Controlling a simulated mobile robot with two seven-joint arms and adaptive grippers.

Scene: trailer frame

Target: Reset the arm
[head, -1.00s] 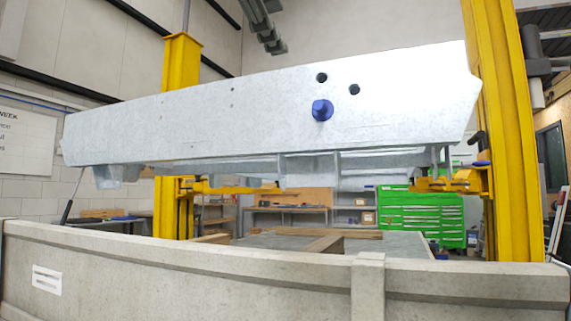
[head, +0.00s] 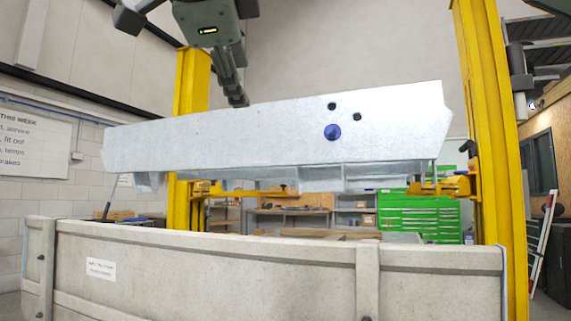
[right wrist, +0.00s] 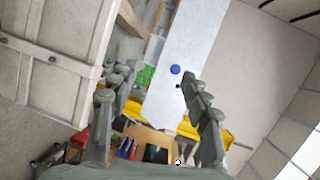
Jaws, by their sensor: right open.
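My right gripper (head: 212,40) hangs in at the top of the head view, dark grey-green with a small lit strip. Its upper part is cut off. In the right wrist view its two jointed fingers (right wrist: 156,74) are spread apart with nothing between them. The pale metal trailer frame (head: 260,135) is held up beyond the grey side wall. A blue round plug (head: 332,132) sits in its face below two dark holes. The plug also shows between the fingers' directions in the right wrist view (right wrist: 175,69), apart from them. My left gripper is in neither view.
A grey side wall (head: 230,265) stands across the front. Yellow posts (head: 490,130) flank the frame, with yellow lift arms (head: 445,187) beneath it. A green tool cabinet (head: 420,212) and shelves stand behind. A ladder (head: 542,240) leans at the right.

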